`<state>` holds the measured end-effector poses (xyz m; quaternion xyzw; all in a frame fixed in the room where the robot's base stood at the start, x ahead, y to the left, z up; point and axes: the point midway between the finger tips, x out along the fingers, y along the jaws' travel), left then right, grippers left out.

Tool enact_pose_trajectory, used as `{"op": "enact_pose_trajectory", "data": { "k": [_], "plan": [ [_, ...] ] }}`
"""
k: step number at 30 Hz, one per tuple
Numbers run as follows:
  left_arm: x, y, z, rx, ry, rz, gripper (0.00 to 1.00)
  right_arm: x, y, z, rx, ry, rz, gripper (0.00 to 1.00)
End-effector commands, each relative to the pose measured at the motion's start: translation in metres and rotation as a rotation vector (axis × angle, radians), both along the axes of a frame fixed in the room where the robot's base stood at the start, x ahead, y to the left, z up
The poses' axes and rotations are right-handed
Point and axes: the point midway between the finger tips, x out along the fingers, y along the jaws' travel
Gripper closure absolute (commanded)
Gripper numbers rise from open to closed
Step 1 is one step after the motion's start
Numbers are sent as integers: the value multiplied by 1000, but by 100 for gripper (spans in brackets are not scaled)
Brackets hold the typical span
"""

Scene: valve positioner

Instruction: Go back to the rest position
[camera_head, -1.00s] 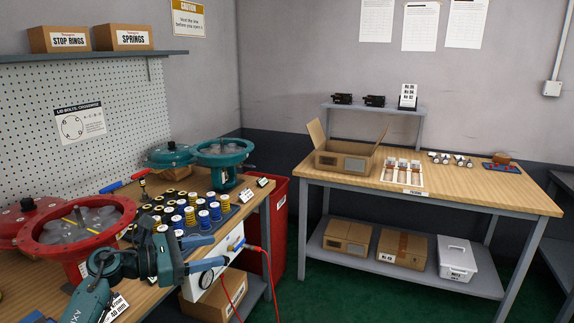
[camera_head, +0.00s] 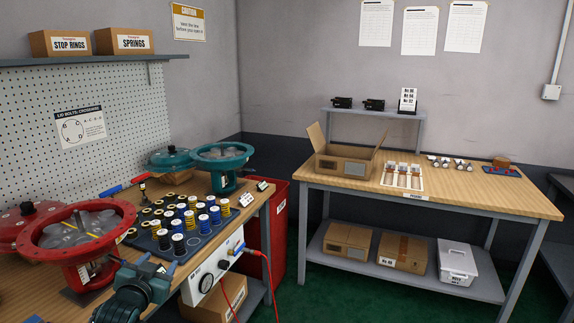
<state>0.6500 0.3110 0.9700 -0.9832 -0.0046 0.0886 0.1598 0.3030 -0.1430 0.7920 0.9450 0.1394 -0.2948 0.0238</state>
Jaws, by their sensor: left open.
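My left arm comes in at the bottom left of the head view. Its gripper (camera_head: 157,264) has its two blue fingers apart, with nothing seen between them. It is at the front of the wooden bench, right of the red actuator housing (camera_head: 78,240) and just in front of the dark tray of springs (camera_head: 200,242). My right gripper is not in view.
A teal housing (camera_head: 222,162) stands behind the springs. A white box with a gauge (camera_head: 212,268) and red hose is at the bench's front edge. A second table (camera_head: 450,196) at right holds an open carton (camera_head: 345,164). Green floor lies between.

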Motion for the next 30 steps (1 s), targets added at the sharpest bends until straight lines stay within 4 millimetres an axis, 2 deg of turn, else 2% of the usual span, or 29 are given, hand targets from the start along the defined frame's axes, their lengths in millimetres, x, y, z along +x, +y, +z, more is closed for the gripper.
{"op": "enact_pose_trajectory", "data": {
  "k": [1, 5, 8, 9, 13, 15, 18, 21, 23, 30],
  "plan": [
    [-17, -13, -24, -8, 33, -20, 47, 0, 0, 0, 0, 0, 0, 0],
    [-69, -47, -77, -36, 114, -73, 47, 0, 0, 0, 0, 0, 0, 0],
    [-123, -77, -117, -75, 189, -115, 47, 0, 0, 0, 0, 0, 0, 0],
    [-148, -89, -132, -94, 222, -132, 47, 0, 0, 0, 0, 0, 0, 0],
    [-229, -125, -164, -163, 320, -172, 47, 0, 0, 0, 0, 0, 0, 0],
    [-266, -140, -172, -200, 364, -184, 47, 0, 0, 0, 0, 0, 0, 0],
    [-307, -155, -177, -244, 413, -192, 47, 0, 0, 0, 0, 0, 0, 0],
    [-333, -163, -178, -272, 447, -195, 47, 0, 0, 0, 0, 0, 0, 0],
    [-342, -166, -177, -281, 455, -196, 47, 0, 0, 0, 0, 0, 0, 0],
    [-346, -168, -177, -287, 462, -196, 47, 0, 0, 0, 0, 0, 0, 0]
  ]
}}
